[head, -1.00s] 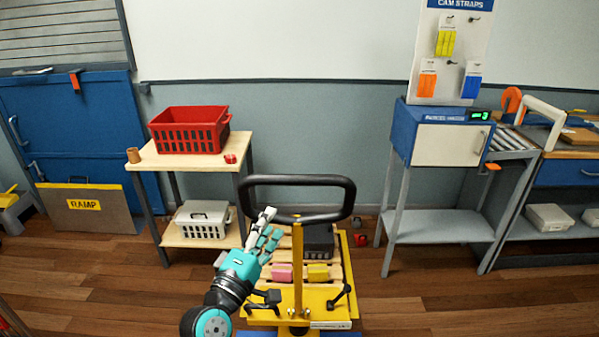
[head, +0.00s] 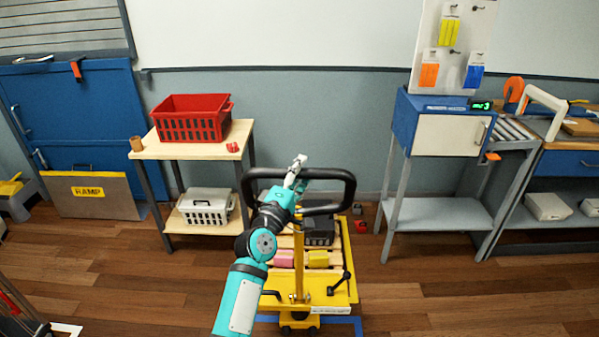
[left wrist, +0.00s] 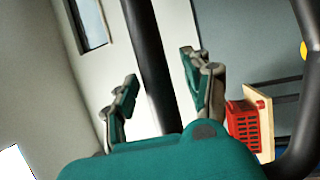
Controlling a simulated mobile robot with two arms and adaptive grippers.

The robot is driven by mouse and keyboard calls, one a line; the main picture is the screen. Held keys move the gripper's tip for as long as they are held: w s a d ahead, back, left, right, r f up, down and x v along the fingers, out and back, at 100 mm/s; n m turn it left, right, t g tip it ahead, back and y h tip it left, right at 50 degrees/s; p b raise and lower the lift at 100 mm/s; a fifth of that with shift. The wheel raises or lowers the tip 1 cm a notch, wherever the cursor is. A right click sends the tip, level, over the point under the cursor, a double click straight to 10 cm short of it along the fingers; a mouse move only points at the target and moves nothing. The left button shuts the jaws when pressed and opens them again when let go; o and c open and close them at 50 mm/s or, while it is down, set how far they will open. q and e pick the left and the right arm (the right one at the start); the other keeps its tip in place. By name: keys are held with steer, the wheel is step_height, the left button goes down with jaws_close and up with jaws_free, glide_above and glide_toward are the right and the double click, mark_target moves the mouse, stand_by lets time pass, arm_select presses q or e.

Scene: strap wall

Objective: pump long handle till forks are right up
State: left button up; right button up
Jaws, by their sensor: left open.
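In the left wrist view the black handle bar (left wrist: 150,65) runs between the two open fingers of the left gripper (left wrist: 160,90), with gaps showing on both sides. The yellow jack (head: 325,294) stands under a wooden pallet carrying a pink block (head: 284,258), a yellow block (head: 318,259) and a dark case (head: 319,232). The forks are hidden under the pallet. My right gripper is out of view.
A wooden shelf table (head: 190,150) with a red crate (head: 191,118) and a grey-white basket (head: 206,207) stands at left. A blue and white cabinet stand (head: 447,135) is at right. Wooden floor is open on both sides of the jack.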

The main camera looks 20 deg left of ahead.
arm_select(q)
steer(key=shift+c, duration=0.4)
jaws_close()
steer(key=shift+f, duration=0.1)
